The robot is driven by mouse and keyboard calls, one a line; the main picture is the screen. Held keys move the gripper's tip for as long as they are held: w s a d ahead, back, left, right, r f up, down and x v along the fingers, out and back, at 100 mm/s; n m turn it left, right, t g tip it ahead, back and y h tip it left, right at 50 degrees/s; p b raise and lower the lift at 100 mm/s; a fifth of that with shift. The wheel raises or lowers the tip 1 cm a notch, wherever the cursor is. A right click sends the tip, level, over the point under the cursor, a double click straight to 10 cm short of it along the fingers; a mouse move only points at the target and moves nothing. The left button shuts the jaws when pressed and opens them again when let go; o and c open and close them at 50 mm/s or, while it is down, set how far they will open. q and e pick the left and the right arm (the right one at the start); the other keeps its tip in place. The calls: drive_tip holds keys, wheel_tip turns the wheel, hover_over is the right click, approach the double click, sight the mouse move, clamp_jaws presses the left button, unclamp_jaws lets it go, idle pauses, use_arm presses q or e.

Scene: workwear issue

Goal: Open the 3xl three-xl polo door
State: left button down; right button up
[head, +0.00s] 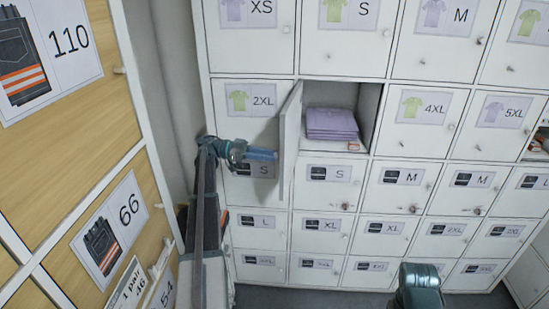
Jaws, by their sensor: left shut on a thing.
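The polo door (291,140) between the 2XL and 4XL doors stands wide open, swung out to the left; its label is turned away from view. Its compartment (368,112) shows folded purple polos (332,123) inside. My left gripper (274,155) is at the outer face of this open door, on its left side. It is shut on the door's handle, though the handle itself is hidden. Of my right arm only a teal part shows at the bottom edge; its gripper is out of view.
The closed 2XL door (250,98) is behind my left gripper, and the closed 4XL door (422,122) is right of the opening. Rows of closed lockers lie below. A wooden shelf unit (75,165) with numbered labels stands close on the left.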

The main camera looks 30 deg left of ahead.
use_arm(q)
drive_tip(key=shift+a, duration=0.15)
drive_tip(key=c, duration=0.7)
unclamp_jaws()
